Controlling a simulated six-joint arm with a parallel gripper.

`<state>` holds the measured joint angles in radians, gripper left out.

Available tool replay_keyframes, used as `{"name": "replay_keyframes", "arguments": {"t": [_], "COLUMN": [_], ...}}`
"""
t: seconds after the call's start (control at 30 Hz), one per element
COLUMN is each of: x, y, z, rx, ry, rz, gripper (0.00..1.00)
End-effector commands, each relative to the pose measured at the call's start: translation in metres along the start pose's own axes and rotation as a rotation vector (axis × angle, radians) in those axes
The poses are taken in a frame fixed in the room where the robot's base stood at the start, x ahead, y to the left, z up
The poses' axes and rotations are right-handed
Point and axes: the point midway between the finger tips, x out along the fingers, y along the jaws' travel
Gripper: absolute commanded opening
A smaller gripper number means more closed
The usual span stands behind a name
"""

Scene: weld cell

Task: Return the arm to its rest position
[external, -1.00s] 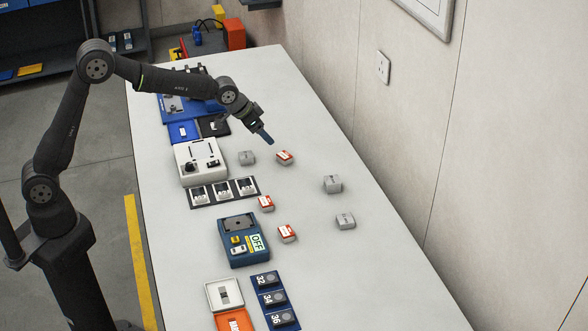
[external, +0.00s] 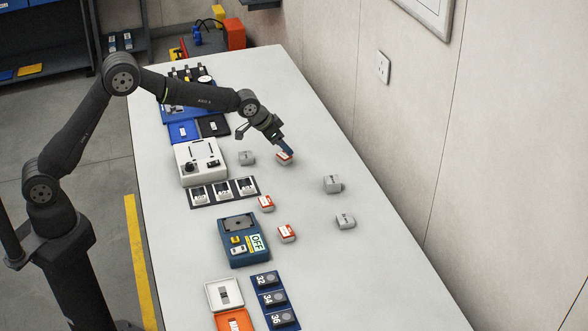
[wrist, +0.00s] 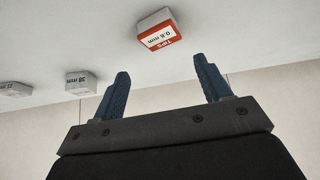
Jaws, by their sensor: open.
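My gripper (external: 287,149) is above the white table (external: 330,260), close to a red-and-white box (external: 284,158) in the external view. In the wrist view its two blue fingers (wrist: 164,82) stand wide apart with nothing between them. The red-and-white box, marked 0.8 mm, shows beyond the fingertips in the wrist view (wrist: 158,32). The arm is stretched out over the table, bent at the elbow. I cannot tell from the external view exactly how high the fingertips are above the box.
Grey blocks (external: 332,184) and other red-and-white boxes (external: 287,233) lie around the table. A white device (external: 201,162), a dark card strip (external: 223,192) and a blue machine marked OFF (external: 243,240) stand along the left side.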

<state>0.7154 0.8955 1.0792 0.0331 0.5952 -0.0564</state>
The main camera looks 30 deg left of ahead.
Motion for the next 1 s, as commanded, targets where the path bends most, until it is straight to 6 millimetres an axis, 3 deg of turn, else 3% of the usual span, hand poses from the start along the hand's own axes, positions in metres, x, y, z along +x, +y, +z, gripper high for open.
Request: {"name": "replay_keyframes", "arguments": {"t": [0.03, 0.6, 1.0], "x": [-0.009, -0.086, -0.084], "y": [0.012, 0.095, 0.175], "z": [0.002, 0.013, 0.014], "rx": [0.006, 0.005, 0.093], "ry": [0.0, 0.001, -0.001], "rz": [0.003, 0.003, 0.059], "gripper": [0.7, 0.7, 0.7]}}
